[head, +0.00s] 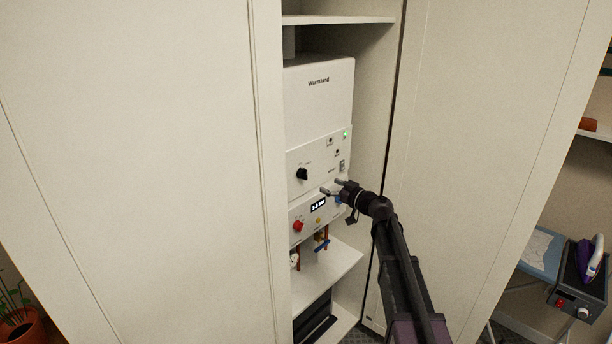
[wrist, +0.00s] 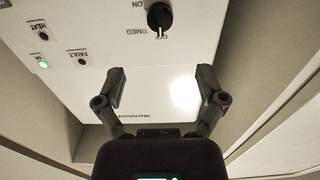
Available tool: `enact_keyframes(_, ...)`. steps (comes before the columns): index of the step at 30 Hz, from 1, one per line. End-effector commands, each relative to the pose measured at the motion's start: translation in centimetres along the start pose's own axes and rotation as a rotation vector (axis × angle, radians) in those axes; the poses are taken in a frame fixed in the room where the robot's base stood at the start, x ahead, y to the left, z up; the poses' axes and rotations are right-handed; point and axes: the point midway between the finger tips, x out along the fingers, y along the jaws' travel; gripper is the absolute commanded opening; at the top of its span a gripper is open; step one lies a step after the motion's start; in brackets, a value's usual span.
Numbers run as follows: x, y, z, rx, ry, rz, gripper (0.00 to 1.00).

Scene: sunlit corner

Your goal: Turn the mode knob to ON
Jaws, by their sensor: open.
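The mode knob (head: 302,174) is a round black knob on the white front panel of the boiler (head: 318,100). In the wrist view the mode knob (wrist: 160,17) shows near the top edge, with upside-down labels ON, TIMED and OFF around it. Its pointer appears to face the OFF label. My gripper (head: 332,187) is in front of the panel, to the right of and slightly below the knob in the head view.
A red knob (head: 297,226) and a small display (head: 318,206) sit lower on the boiler. A green light (wrist: 43,65) is lit. Cabinet doors stand at left (head: 140,150) and right (head: 480,130). Pipes and a shelf (head: 335,272) are below.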

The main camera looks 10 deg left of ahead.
Motion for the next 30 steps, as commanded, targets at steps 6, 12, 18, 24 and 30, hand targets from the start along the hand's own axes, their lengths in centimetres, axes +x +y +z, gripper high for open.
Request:
enact_keyframes(6, 3.5, 0.1, 0.0, 0.0, 0.0, -0.002, 0.89)
enact_keyframes(12, 6.6, 0.2, 0.0, 0.0, 0.0, -0.001, 0.89)
enact_keyframes(18, 9.3, 0.1, 0.0, 0.0, 0.0, -0.001, 0.89)
enact_keyframes(24, 10.7, 0.1, 0.0, 0.0, 0.0, 0.0, 0.89)
enact_keyframes(30, 11.1, 0.0, 0.0, 0.0, 0.0, 0.001, 0.89)
